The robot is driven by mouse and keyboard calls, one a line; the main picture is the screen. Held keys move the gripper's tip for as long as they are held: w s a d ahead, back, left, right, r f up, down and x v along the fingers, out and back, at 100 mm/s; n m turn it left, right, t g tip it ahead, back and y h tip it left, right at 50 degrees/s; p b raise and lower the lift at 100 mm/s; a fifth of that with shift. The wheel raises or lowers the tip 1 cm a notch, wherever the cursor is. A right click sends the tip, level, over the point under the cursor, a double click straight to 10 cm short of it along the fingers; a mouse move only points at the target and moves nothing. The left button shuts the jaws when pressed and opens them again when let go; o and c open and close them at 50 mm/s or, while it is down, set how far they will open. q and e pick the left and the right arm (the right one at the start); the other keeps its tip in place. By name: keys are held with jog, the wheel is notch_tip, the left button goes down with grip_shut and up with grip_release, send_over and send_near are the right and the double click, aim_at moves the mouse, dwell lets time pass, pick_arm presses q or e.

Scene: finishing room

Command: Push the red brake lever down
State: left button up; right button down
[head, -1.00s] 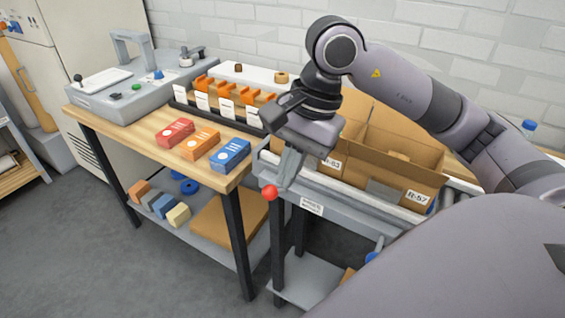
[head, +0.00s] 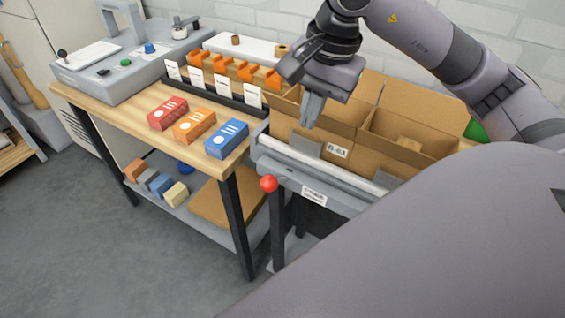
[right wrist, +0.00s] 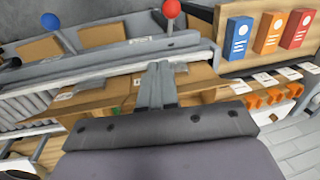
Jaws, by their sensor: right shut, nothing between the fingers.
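The brake lever's red ball knob (head: 268,183) shows at the near left corner of the roller conveyor, just below its side rail, in the head view. In the right wrist view the red knob (right wrist: 171,8) is at the top edge, on a short grey bar. My right gripper (head: 312,112) is shut and empty. Its fingers hang above the conveyor's rail in front of a cardboard box, up and to the right of the knob and apart from it. The fingers (right wrist: 157,85) also show in the right wrist view. My left gripper is not in view.
The conveyor rail (head: 325,162) carries open cardboard boxes (head: 410,131). A wooden bench (head: 100,103) to the left holds red, orange and blue cartons (head: 227,139). A blue-knobbed lever (right wrist: 50,21) shows in the right wrist view. The floor in front is clear.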

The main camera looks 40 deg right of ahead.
jog(key=w+a+f, duration=0.1)
jog(key=f, duration=0.5)
jog(key=w+a+f+p, duration=0.1)
jog(key=a+f, duration=0.1)
jog(key=f, duration=0.4)
jog(key=shift+w+a+f, duration=0.25)
jog(key=shift+w, duration=0.15)
jog(key=shift+d, duration=0.1)
